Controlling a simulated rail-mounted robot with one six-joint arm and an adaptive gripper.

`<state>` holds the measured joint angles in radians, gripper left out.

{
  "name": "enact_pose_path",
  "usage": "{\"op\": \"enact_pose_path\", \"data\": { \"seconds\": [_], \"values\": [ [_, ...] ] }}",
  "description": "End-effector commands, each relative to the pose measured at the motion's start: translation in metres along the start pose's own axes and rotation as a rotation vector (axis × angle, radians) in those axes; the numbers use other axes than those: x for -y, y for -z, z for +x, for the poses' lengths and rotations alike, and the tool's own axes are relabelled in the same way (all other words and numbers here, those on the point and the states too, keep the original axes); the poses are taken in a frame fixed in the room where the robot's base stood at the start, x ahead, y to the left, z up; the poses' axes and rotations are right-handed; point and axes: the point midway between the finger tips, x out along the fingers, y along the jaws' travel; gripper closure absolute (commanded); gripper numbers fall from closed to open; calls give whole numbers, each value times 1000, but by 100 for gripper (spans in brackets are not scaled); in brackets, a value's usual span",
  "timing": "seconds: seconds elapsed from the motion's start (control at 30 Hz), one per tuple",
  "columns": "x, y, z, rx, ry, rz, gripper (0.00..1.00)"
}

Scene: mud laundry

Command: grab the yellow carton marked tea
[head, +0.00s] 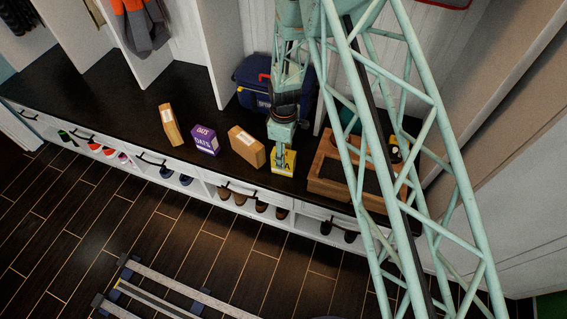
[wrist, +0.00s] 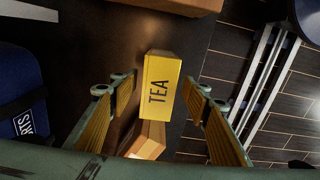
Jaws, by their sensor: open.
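The yellow carton (wrist: 161,82) has "TEA" in dark letters on the face turned to the wrist camera. In the head view the yellow carton (head: 284,163) stands on the dark bench top, its upper part partly hidden by my gripper. My gripper (head: 281,150) is over it. In the wrist view my gripper (wrist: 162,90) is open, with one yellow-padded finger on each side of the carton. A gap shows between the carton and each finger. I cannot tell exactly how far down the fingers reach.
A plain tan box (head: 247,146) stands just left of the carton, then a purple oats box (head: 205,141) and another tan box (head: 171,124). A wooden crate (head: 327,177) is close on the right. A blue bag (head: 252,84) sits behind. The bench's front edge is near.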

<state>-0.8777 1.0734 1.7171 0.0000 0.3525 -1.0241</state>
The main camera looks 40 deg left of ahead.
Motion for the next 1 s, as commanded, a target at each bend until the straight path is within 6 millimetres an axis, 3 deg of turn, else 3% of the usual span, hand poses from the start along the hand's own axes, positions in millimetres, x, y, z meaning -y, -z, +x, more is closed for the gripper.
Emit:
{"op": "enact_pose_path", "data": {
  "seconds": [0.2,0.67,1.0],
  "values": [
    [-1,0,13,-1,-2,0,57],
    [-1,0,16,-1,-1,0,57],
    [-1,2,46,0,0,0,57]
  ]
}}
